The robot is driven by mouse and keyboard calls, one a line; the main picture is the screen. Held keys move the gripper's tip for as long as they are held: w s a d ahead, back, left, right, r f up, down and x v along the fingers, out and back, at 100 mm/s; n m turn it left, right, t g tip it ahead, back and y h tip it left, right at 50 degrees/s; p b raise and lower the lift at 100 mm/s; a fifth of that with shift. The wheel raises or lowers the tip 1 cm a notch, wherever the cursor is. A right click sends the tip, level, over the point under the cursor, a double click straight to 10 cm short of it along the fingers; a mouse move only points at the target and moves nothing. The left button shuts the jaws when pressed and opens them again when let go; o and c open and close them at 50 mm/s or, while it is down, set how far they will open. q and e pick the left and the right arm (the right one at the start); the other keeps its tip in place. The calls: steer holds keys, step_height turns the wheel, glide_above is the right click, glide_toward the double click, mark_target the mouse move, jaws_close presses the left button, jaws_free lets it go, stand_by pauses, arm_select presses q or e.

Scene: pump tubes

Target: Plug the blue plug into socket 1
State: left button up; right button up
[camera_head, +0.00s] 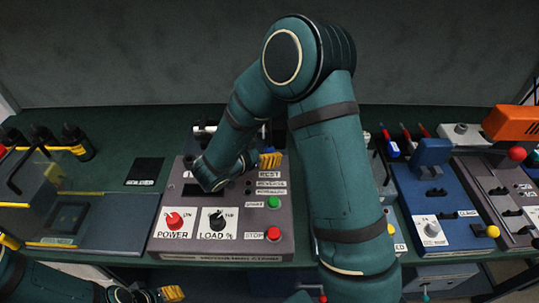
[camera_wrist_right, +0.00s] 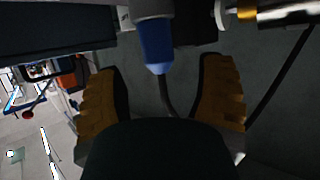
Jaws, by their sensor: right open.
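The blue plug (camera_wrist_right: 157,45) shows in the right wrist view, with a dark cable running from its narrow end. Its wide end meets a grey-white part at the top edge; I cannot tell whether it is seated there. My right gripper (camera_wrist_right: 160,68) is open, with ribbed yellow fingers on either side of the plug's cable end and a gap to each. In the head view my right gripper (camera_head: 268,160) is over the back of the grey control panel, and my arm hides much there. My left gripper (camera_head: 171,293) is at the bottom edge. I cannot make out socket 1.
The grey panel (camera_head: 165,240) has POWER and LOAD knobs and green and red buttons. A blue device (camera_head: 459,232) and an orange tool (camera_head: 512,124) stand at right. A clear-lidded box (camera_head: 75,222) and dark bottles (camera_head: 76,141) stand at left.

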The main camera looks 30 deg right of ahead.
mark_target(274, 148)
steer(key=x, duration=0.2)
steer(key=b+x, duration=0.1)
steer(key=x, duration=0.1)
steer(key=shift+s+a+f, duration=0.1)
steer(key=shift+a+f, duration=0.05)
steer(key=shift+f, duration=0.1)
steer(key=shift+w+d+f, duration=0.15)
steer(key=shift+w+d, duration=0.05)
steer(key=shift+d, duration=0.3)
steer(key=shift+c, duration=0.2)
jaws_close()
